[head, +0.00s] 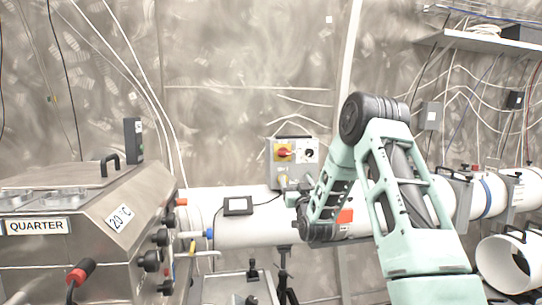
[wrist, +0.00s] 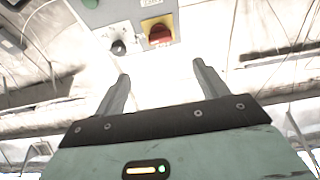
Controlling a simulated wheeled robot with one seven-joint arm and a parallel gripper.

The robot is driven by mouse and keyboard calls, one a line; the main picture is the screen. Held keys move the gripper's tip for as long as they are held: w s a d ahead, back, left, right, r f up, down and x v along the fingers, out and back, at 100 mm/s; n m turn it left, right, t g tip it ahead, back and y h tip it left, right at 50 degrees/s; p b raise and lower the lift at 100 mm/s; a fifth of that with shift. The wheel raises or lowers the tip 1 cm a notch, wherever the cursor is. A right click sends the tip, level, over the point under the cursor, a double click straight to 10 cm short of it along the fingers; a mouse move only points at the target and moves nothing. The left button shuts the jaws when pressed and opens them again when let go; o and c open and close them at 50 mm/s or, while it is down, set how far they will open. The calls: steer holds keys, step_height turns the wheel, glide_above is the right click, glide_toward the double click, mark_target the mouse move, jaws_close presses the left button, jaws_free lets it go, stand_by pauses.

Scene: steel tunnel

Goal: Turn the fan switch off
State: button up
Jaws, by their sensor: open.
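A grey switch box (head: 292,161) is on the back wall near the middle of the head view. It carries a red rotary knob (head: 283,153) on a yellow plate and a black knob (head: 309,154) on a white plate. In the wrist view, the red knob (wrist: 160,34) and the black knob (wrist: 118,47) show at the top, on the box face. Labels are too small to read, so I cannot tell which is the fan switch. My gripper (wrist: 161,70) is open and empty, its fingers apart and short of the knobs, with no contact visible.
A large white pipe (head: 250,232) runs across below the box. A steel cabinet (head: 90,220) with knobs and handles stands at the left. A shelf (head: 490,42) and hanging cables are at the upper right. The wall around the box is mostly clear.

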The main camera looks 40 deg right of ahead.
mark_target(285, 154)
steer(key=p+x, duration=0.6)
steer(key=x, duration=0.9)
steer(key=shift+w+r, duration=0.1)
steer(key=shift+w, duration=0.05)
steer(key=shift+w+d+r+p, duration=0.2)
steer(key=shift+w+d+p, duration=0.15)
steer(key=shift+w, duration=0.25)
steer(key=c, duration=1)
